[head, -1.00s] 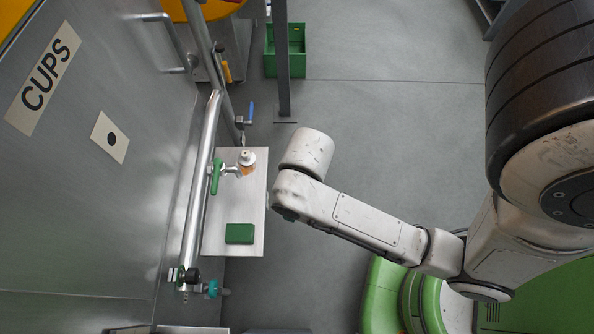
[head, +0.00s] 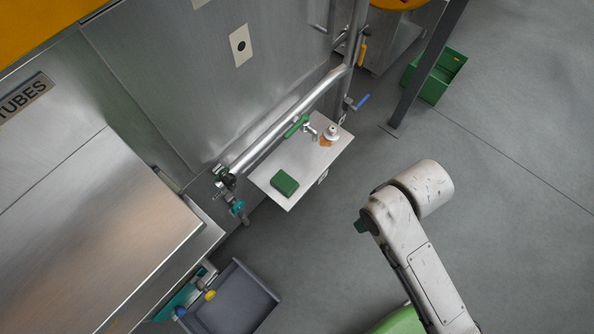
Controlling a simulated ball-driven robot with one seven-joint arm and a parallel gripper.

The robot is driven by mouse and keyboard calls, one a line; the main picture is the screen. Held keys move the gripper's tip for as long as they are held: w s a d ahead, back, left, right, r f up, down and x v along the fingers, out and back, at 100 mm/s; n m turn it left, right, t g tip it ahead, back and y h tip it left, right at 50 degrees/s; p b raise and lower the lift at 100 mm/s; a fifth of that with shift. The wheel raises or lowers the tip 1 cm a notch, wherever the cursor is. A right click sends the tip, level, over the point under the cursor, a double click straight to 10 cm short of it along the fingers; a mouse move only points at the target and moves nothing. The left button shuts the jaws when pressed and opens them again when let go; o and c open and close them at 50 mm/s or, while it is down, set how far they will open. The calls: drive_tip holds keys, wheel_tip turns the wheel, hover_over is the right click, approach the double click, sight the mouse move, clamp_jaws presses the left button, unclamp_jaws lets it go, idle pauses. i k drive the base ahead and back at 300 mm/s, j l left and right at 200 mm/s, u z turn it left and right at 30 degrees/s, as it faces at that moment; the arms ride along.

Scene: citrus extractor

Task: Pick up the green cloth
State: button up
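The green cloth (head: 285,183) looks like a small folded pad. It lies flat near the front left corner of a small metal shelf (head: 268,181), which is fixed beside a steel pipe. My arm is at the lower right of the head view, apart from the shelf, with open floor between. My gripper's fingers do not show; the arm's own links may hide them. Nothing is seen touching the cloth.
The shelf also holds a small white-topped fitting (head: 331,132) on an orange-brown patch, near a green-handled valve (head: 297,126). A teal valve (head: 238,207) sits by the shelf's left end. A grey bin (head: 240,300) stands below; a post (head: 430,65) and green crate (head: 437,78) stand beyond.

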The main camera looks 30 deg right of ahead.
sight(285, 183)
drive_tip(key=k+l, duration=0.1)
drive_tip(key=k, duration=0.5)
drive_tip(key=i+j+z, duration=0.3)
drive_tip(key=i+j, duration=0.2)
drive_tip(key=j, duration=0.2)
drive_tip(key=i+j+z, duration=0.2)
drive_tip(key=j, duration=0.2)
drive_tip(key=i+j+z, duration=0.15)
drive_tip(key=j, duration=0.3)
drive_tip(key=i+l, duration=0.05)
